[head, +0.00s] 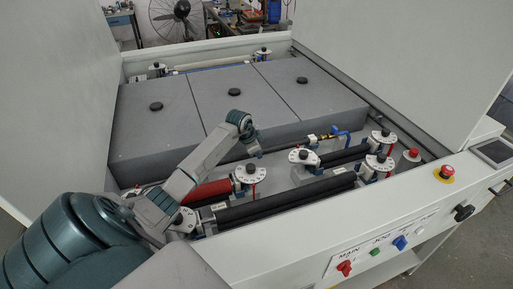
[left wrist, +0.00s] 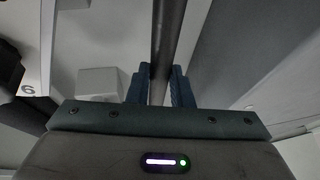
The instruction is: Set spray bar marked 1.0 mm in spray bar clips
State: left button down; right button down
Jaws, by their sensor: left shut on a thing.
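My left gripper (head: 257,153) reaches in over the processor, by the front edge of the grey covers. In the left wrist view its blue fingers (left wrist: 160,87) are shut on a thin dark bar (left wrist: 167,35), which runs up out of the picture. In the head view a thin bar (head: 285,147) runs along the front of the covers, toward a brass fitting and a blue hose (head: 341,136). My arm hides part of it. No 1.0 mm marking is readable, and the clips cannot be made out. My right gripper is not in view.
Three grey covers (head: 235,95) with black knobs lie behind the gripper. Black rollers (head: 285,203), a red roller (head: 207,192) and white dial plates (head: 305,156) lie in front. A red button (head: 447,171) is on the right frame. High white panels stand at both sides.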

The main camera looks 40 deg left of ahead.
pick_arm(q)
jog(key=c, duration=1.4)
grip_release()
jog(key=shift+w, duration=0.1)
jog(key=shift+o, duration=0.5)
jog(key=shift+r, duration=0.1)
jog(key=shift+s+r, duration=0.2)
jog(key=b+v, duration=0.4)
jog(key=v, duration=0.7)
jog(key=shift+r, duration=0.25)
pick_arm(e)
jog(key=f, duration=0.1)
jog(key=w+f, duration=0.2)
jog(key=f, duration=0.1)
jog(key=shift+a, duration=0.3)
pick_arm(q)
jog(key=shift+s, duration=0.1)
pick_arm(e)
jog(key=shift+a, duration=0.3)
